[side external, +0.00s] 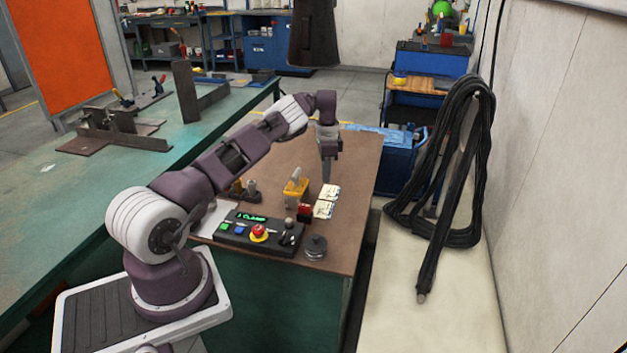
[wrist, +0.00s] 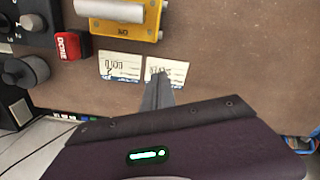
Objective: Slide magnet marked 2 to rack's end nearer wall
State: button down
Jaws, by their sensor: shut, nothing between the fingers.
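My gripper (side external: 327,180) points down over the brown table, just beyond the white cards in the side view. Its fingers are shut and empty. In the wrist view the fingertips (wrist: 160,76) overlap the right-hand white card (wrist: 180,70); whether they touch it I cannot tell. The left-hand card (wrist: 121,64) lies beside it, and both carry handwriting. A yellow block with a white cylinder (side external: 296,190) stands near the cards; it also shows in the wrist view (wrist: 125,27). I cannot make out a magnet marked 2 or a rack with certainty.
A red block (wrist: 72,46) with white lettering sits beside the cards. A black control box (side external: 250,232) with a red button and a green display stands nearer the side camera, beside a dark round knob-like piece (side external: 316,247). A pale wall (side external: 560,150) with hanging cable (side external: 460,160) is to the right.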

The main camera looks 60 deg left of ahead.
aim_at(297, 193)
notch_tip(297, 193, down, 2)
jog(key=shift+f, duration=0.1)
jog(key=s, duration=0.1)
jog(key=s+a, duration=0.1)
jog(key=shift+s+a+r, duration=0.1)
jog(key=shift+s+r, duration=0.1)
jog(key=shift+s, duration=0.2)
jog(key=shift+s+a, duration=0.2)
jog(key=shift+s, duration=0.25)
jog(key=s+a, duration=0.1)
jog(key=s, duration=0.1)
jog(key=s+a, duration=0.1)
jog(key=s, duration=0.2)
jog(key=s+a, duration=0.1)
jog(key=s, duration=0.1)
jog(key=shift+s+a, duration=0.15)
jog(key=shift+s, duration=0.25)
